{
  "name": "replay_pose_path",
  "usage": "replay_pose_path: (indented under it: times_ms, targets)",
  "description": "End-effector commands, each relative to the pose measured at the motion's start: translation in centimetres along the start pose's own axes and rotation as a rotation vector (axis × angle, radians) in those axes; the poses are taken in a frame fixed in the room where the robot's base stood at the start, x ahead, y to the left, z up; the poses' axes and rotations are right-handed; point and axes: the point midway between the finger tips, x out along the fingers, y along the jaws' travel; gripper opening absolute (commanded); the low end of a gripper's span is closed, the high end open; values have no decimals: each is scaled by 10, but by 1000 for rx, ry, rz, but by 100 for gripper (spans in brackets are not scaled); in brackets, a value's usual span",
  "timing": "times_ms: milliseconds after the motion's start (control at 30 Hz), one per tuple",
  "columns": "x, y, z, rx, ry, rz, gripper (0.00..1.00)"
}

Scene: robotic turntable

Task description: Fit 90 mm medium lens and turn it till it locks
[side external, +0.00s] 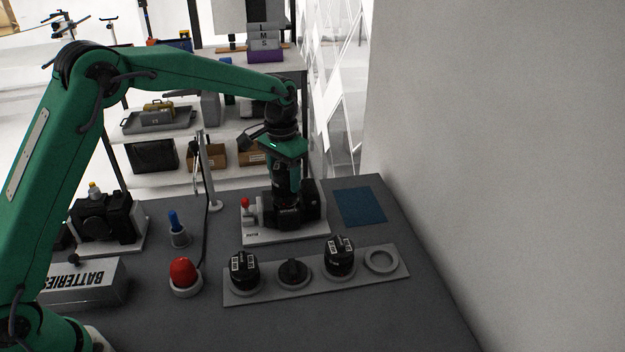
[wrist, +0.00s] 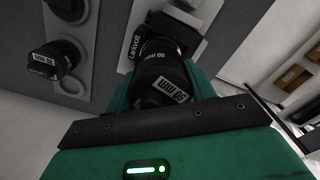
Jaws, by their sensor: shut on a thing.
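My gripper (side external: 284,178) points straight down over the camera body (side external: 312,208) and is shut on a black lens. In the wrist view the lens (wrist: 165,72) sits between the green jaws and its label reads 90 mm. The camera body, marked Larkvolt (wrist: 135,36), lies face up beneath it on a pale base plate (side external: 262,238). The lens's lower end is at the camera's front and appears to meet it. The jaws and lens hide the mount, so I cannot tell whether it is seated or locked.
A grey lens rack (side external: 316,277) in front holds two tall lenses (side external: 243,268) (side external: 339,257), a low black piece (side external: 293,271) and one empty ring (side external: 381,260). A red-topped bulb (side external: 184,271), blue-tipped item (side external: 174,223), batteries box (side external: 87,284) and second camera (side external: 103,216) stand left. A blue cloth (side external: 360,207) lies right.

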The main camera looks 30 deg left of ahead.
Motion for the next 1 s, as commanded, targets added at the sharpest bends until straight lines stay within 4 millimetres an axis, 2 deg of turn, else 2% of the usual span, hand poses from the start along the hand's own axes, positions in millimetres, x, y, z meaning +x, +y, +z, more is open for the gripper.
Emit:
replay_pose_path:
  times_ms: [233, 633, 1000]
  targets:
    - [1, 0, 0, 29, -1, 0, 16]
    - [1, -1, 0, 259, -2, 0, 16]
    - [1, -1, 0, 279, -2, 0, 16]
